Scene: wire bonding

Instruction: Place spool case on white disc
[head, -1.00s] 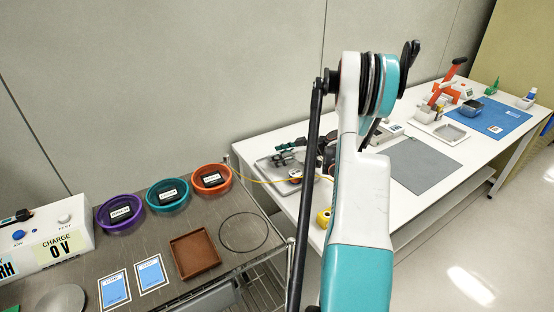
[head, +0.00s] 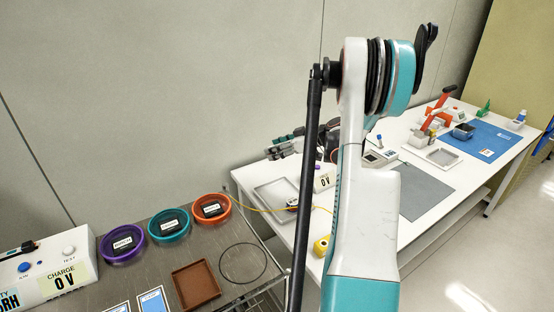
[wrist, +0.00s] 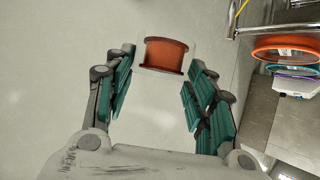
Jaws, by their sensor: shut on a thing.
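In the wrist view, my gripper (wrist: 155,95) is shut on a clear, see-through spool case (wrist: 150,112). A copper-red spool (wrist: 166,55) shows at the far end of the case, between the teal finger pads. In the head view my gripper (head: 282,146) is raised above the back-left part of the white table, partly hidden by my arm. The case cannot be made out there. I cannot identify a white disc in either current view.
The white table (head: 262,172) holds a grey tray (head: 270,196), a yellow roll (head: 321,246), a grey mat (head: 425,190) and a blue mat (head: 490,140). On the steel cart stand purple (head: 123,257), teal (head: 152,236) and orange (head: 229,215) ring bowls and a brown tray (head: 196,285).

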